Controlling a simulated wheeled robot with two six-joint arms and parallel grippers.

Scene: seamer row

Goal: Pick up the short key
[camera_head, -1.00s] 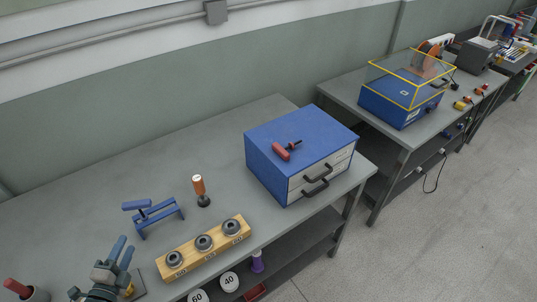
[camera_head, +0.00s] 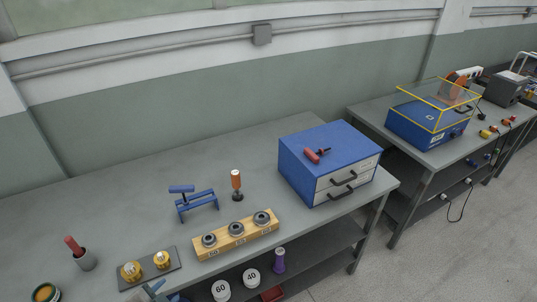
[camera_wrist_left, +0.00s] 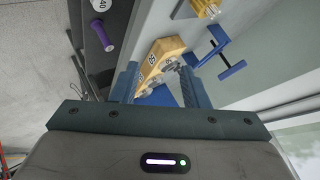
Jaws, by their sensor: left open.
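A red-handled tool with a short dark shaft (camera_head: 316,155), which looks like the short key, lies on top of the blue drawer cabinet (camera_head: 318,138) in the head view. My left gripper (camera_head: 154,291) shows only in part at the bottom edge of the head view, at the bench front, far left of the red tool and apart from it. In the left wrist view the gripper (camera_wrist_left: 160,75) has its two fingers spread, with nothing held between them. The red tool cannot be made out in the wrist view. My right gripper is not in view.
A wooden block with dark rings (camera_head: 236,240), a blue stand (camera_head: 194,203), an orange-handled tool (camera_head: 237,184), a plate with brass parts (camera_head: 147,270) and a cup with a red handle (camera_head: 82,257) stand on the grey bench (camera_head: 110,205). The bench behind them is clear.

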